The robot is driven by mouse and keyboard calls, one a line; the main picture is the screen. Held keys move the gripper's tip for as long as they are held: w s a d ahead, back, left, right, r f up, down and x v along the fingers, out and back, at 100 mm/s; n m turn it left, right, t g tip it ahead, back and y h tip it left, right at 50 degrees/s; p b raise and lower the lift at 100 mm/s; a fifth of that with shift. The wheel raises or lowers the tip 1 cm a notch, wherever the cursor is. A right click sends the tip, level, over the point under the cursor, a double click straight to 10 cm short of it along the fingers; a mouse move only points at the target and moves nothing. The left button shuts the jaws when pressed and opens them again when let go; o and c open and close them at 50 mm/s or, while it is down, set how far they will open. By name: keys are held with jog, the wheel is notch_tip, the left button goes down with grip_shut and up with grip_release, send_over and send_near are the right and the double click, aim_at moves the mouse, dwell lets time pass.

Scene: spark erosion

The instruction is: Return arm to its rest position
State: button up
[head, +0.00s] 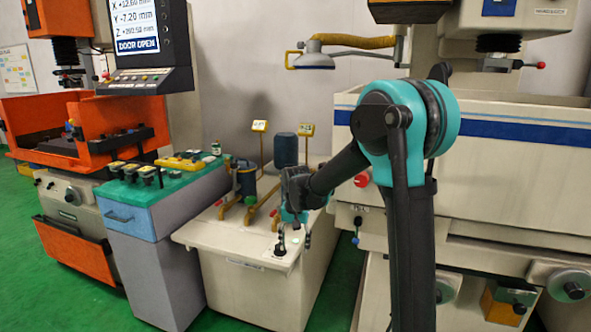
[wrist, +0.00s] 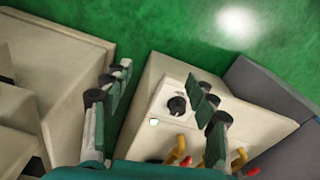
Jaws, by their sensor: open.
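My arm (head: 395,125), teal and black, rises in front of the machines and bends down to the left. My gripper (head: 293,238) is above the front right part of a low cream cabinet in the head view. In the wrist view my gripper (wrist: 166,80) has its two fingers wide apart, with nothing between them. A black round knob (wrist: 177,105) on the cabinet top shows past the fingers. The knob also shows in the head view (head: 280,250), just below the gripper. I cannot tell how high the fingers are above the top.
The cream cabinet (head: 250,290) carries pipes, red valve handles and dark blue cylinders (head: 286,150). A grey tool cabinet (head: 160,230) with a green top stands left. An orange machine (head: 50,130) is far left. A large cream machine (head: 480,170) stands close behind my arm. Green floor (head: 90,295) is open in front.

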jog(key=s+d+f+n+t, duration=0.1)
jog(key=s+d+f, duration=0.1)
jog(key=s+d, duration=0.7)
jog(key=s+d+f+n+t, duration=0.1)
jog(key=s+d+f+t, duration=0.1)
jog(key=s+d, duration=0.8)
jog(key=s+f, duration=0.1)
jog(key=s, duration=0.4)
jog(key=shift+d, duration=0.25)
